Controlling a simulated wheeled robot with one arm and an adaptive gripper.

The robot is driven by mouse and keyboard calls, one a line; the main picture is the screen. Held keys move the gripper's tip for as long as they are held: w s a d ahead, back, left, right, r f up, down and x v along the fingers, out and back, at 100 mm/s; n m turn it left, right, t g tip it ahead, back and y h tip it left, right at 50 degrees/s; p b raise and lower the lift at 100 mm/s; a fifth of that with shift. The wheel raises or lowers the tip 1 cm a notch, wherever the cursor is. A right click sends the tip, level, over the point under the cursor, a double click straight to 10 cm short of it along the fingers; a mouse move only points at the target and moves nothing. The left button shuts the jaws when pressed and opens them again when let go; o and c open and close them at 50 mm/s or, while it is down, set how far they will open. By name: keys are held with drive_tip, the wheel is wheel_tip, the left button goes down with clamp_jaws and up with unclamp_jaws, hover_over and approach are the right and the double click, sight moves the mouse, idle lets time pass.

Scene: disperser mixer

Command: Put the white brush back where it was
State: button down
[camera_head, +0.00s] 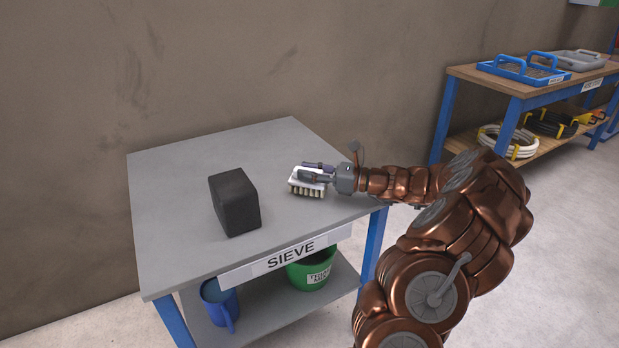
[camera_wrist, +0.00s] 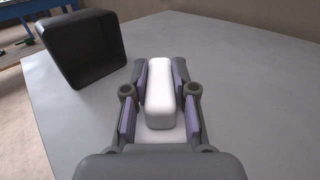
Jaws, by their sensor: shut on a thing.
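The white brush (camera_head: 308,187) is at the right part of the grey table top, with its tan bristles pointing down. It also shows in the wrist view as a white block (camera_wrist: 160,95) between the fingers. My gripper (camera_head: 317,173) reaches in from the right and is shut on the brush; in the wrist view the fingers (camera_wrist: 160,88) lie along both its sides. The bristles are at or just above the table top; I cannot tell if they touch. The grey table (camera_head: 180,165) carries a "SIEVE" label on its front edge.
On the lower shelf are a blue jug (camera_head: 220,300) and a green bucket (camera_head: 311,273). A workbench (camera_head: 520,88) with blue and grey trays stands at the back right. The table's back half is clear.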

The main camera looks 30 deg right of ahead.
drive_tip(key=shift+f, duration=0.5)
drive_tip(key=c, duration=0.9)
unclamp_jaws()
drive_tip(key=shift+f, duration=0.15)
drive_tip(key=shift+c, duration=0.2)
